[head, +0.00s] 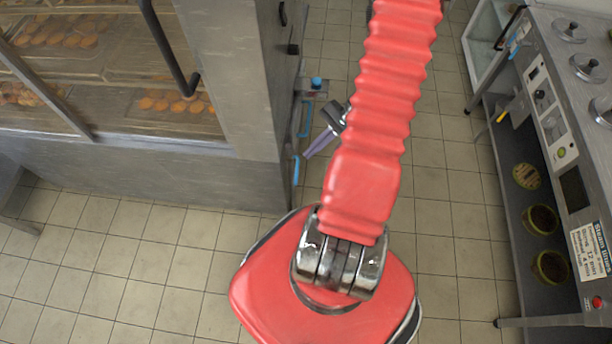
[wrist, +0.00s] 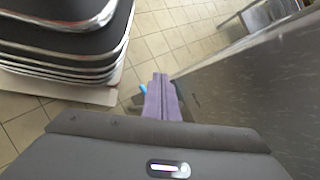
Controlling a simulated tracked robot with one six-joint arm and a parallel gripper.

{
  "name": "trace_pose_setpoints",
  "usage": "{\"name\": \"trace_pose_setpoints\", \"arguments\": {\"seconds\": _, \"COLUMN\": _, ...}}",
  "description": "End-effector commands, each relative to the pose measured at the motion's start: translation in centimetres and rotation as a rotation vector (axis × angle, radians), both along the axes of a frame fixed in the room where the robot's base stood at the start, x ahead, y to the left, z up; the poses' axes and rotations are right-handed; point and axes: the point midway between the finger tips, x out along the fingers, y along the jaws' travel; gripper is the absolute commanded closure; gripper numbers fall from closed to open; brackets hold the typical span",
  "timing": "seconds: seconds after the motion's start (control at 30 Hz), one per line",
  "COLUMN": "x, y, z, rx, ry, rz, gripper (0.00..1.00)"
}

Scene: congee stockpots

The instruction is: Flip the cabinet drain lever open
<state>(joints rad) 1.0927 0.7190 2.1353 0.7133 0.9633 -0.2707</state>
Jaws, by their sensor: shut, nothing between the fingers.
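My gripper (head: 309,156) shows as a purple strip beside the steel cabinet's right side, partly behind my red arm. In the wrist view its purple fingers (wrist: 161,98) are together and empty. The steel cabinet (head: 200,175) fills the left of the head view, and its dark side panel (wrist: 255,90) is at the right of the wrist view. Blue parts (head: 306,118) sit along the cabinet's right side near my gripper; I cannot tell which is the drain lever. A small blue bit (wrist: 143,88) shows just left of the fingers. Contact with it cannot be told.
Trays of pastries (head: 170,103) show behind the cabinet's glass, with a dark door handle (head: 172,55) in front. A steel counter (head: 555,110) with pot lids, knobs and a yellow handle (head: 501,117) stands at right. Tiled floor (head: 465,215) between them is clear.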

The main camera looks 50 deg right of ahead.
Motion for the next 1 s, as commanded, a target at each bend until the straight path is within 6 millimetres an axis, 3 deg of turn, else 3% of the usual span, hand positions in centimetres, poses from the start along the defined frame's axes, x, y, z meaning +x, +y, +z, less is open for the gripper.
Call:
{"name": "trace_pose_setpoints", "arguments": {"seconds": 0.43, "x": -1.4, "y": -3.2, "z": -9.4, "rx": 0.18, "ry": -0.064, "rz": -0.357, "gripper": 1.0}}
{"name": "trace_pose_setpoints", "arguments": {"seconds": 0.8, "x": -3.6, "y": -4.8, "z": -17.6, "rx": 0.284, "ry": -0.117, "rz": -0.661, "gripper": 1.0}}
{"name": "trace_pose_setpoints", "arguments": {"seconds": 1.0, "x": -4.5, "y": -5.1, "z": -20.4, "rx": 0.307, "ry": -0.133, "rz": -0.763, "gripper": 1.0}}
